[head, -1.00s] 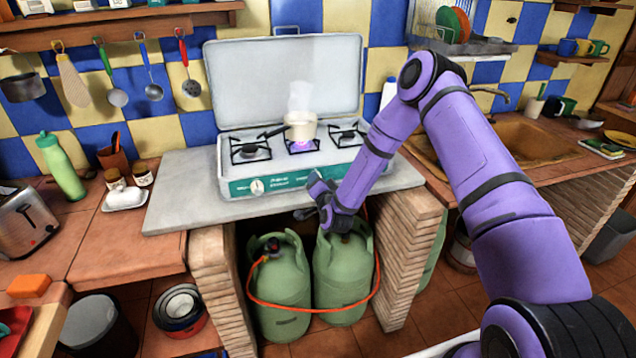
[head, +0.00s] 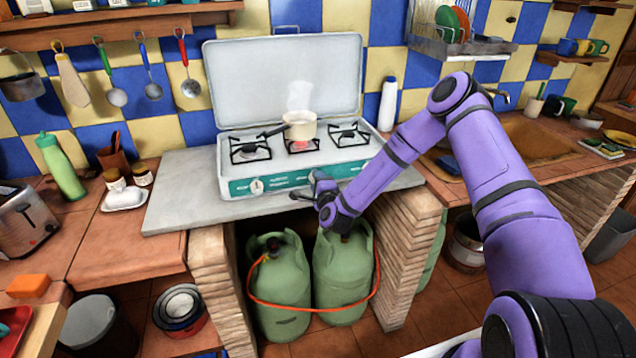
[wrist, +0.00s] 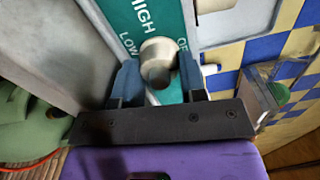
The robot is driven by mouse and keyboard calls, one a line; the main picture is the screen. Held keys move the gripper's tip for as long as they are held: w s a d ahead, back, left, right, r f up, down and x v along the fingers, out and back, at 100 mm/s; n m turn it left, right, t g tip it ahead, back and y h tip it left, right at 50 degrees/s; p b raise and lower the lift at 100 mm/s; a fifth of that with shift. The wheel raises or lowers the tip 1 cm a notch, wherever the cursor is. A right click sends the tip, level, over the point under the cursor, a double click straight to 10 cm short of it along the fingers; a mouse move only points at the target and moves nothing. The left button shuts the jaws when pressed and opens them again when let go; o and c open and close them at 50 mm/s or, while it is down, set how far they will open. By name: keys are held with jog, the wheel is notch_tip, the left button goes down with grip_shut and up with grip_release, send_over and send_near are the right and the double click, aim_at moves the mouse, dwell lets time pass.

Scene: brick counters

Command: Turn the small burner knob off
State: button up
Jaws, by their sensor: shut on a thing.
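The small burner knob (wrist: 158,60) is a pale round knob on the stove's green front panel (wrist: 130,25). In the wrist view it sits between the two blue fingers of my gripper (wrist: 160,82), with HIGH, LOW and part of OFF printed around it. My gripper is shut on it. In the head view my gripper (head: 312,188) is at the panel's front, and the gripped knob is hidden there. The stove (head: 225,180) has its lid raised. A cream pot (head: 300,126) stands on the middle burner, with steam above and a reddish glow below.
Another white knob (head: 257,187) is at the panel's left. Two green gas bottles (head: 283,290) with an orange hose stand under the grey counter (head: 185,190), between brick pillars (head: 412,245). The counter strip left of the stove is clear.

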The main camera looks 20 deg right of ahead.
jog(key=shift+f+m, duration=0.1)
jog(key=shift+m, duration=0.5)
jog(key=o, duration=0.9)
jog(key=shift+s, duration=0.1)
